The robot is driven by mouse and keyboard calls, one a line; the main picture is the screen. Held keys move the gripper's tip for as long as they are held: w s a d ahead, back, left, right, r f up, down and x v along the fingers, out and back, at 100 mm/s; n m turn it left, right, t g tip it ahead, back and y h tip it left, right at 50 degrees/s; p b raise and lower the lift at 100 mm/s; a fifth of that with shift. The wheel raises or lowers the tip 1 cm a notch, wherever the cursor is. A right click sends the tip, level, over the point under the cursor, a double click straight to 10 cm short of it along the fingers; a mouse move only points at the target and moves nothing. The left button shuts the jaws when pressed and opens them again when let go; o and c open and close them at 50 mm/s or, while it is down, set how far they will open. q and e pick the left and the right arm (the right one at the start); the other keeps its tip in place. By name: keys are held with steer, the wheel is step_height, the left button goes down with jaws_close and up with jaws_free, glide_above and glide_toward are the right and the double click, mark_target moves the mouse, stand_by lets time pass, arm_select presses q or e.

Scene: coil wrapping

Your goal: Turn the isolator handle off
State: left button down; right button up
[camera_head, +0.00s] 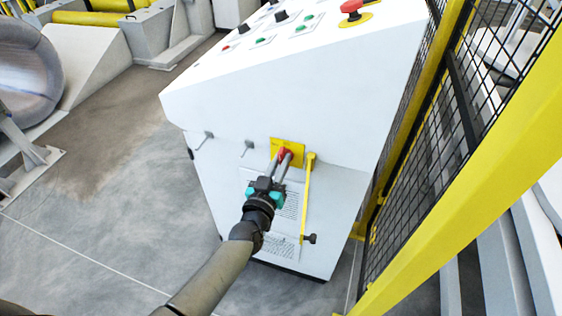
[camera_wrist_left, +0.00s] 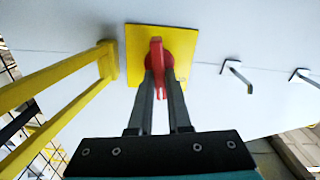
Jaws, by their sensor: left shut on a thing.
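The isolator handle (camera_head: 284,153) is red and sits on a yellow square plate (camera_head: 293,144) on the front of a white cabinet. My left gripper (camera_head: 284,158) reaches it from below, its fingers shut on the handle. In the left wrist view the red handle (camera_wrist_left: 156,60) lies between the two fingers (camera_wrist_left: 157,85), in line with them, with the yellow plate (camera_wrist_left: 185,42) behind. Part of the handle is hidden by the fingers. My right gripper is not in view.
A yellow bar (camera_head: 307,200) hangs on the cabinet (camera_head: 290,95) just right of the handle. Two small hooks (camera_head: 248,148) stick out to its left. A yellow-framed mesh fence (camera_head: 425,150) stands close on the right. Grey floor (camera_head: 110,220) is clear on the left.

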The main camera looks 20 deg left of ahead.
arm_select(q)
steer(key=shift+a+f+n+b, duration=0.2)
steer(key=shift+n+b, duration=0.3)
steer(key=shift+n, duration=2.15)
steer(key=shift+a+f+n+b, duration=0.15)
steer(key=shift+n+b, duration=0.35)
steer(key=shift+n, duration=2.1)
steer(key=shift+a+f+n+b, duration=0.1)
steer(key=shift+f+n+b, duration=0.3)
steer(key=shift+n, duration=2.25)
steer(key=shift+r, duration=0.15)
steer(key=c, duration=0.9)
jaws_free()
steer(key=shift+o, duration=0.2)
steer(key=shift+s, duration=0.1)
steer(key=s, duration=1.5)
steer(key=shift+a+p, duration=0.25)
steer(key=shift+p, duration=0.15)
